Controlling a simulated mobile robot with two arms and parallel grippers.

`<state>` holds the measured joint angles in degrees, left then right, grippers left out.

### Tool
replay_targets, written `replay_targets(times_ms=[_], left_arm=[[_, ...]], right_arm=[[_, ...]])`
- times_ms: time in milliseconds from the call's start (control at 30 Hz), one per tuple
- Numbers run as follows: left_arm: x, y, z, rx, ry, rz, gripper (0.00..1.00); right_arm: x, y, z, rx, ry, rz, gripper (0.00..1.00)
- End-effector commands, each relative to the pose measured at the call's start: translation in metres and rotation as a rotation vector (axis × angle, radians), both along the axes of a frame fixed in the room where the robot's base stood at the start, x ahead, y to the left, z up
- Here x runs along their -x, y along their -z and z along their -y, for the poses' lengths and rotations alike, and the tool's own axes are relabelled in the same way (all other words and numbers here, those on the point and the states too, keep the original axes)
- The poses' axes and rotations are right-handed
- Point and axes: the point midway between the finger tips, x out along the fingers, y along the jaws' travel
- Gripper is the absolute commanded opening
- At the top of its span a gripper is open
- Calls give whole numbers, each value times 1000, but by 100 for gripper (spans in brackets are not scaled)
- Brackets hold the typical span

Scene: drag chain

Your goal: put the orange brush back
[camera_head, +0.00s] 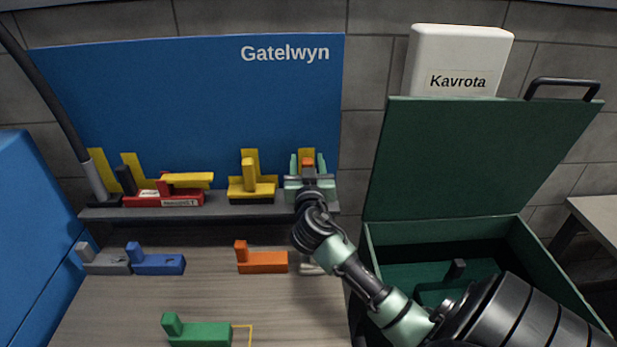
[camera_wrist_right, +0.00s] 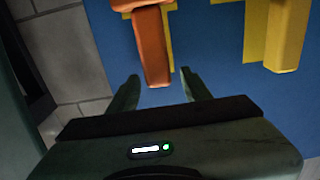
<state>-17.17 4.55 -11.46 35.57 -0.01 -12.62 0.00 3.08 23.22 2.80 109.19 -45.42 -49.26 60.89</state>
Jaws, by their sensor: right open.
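An orange brush-like piece (camera_wrist_right: 152,47) hangs head-up in the right wrist view, in front of a yellow backing on the blue board. In the head view it shows as a small orange patch (camera_head: 308,162) at the right end of the shelf. My right gripper (camera_head: 308,170) is there, fingers open. In the wrist view the fingertips (camera_wrist_right: 162,86) stand on either side of the piece's lower end, and I see no contact. A second orange piece, L-shaped (camera_head: 262,261), lies on the table below. My left gripper is not in view.
The grey shelf (camera_head: 180,213) bears a red holder (camera_head: 165,197) and a yellow piece (camera_head: 252,185). Grey (camera_head: 105,263), blue (camera_head: 157,262) and green (camera_head: 200,333) blocks lie on the table. An open green box (camera_head: 540,258) stands at right under its raised lid (camera_head: 470,150).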

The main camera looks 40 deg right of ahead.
Motion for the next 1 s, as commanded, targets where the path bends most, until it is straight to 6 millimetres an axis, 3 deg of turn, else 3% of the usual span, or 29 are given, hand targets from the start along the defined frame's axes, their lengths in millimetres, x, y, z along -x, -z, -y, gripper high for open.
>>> replay_targets(times_ms=[300,500,1000], left_arm=[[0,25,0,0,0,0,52],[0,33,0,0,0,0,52],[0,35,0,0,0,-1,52]], right_arm=[[53,6,-45,-6,-1,1,49],[77,5,-65,-4,0,0,49],[86,2,-72,-1,0,-2,49]])
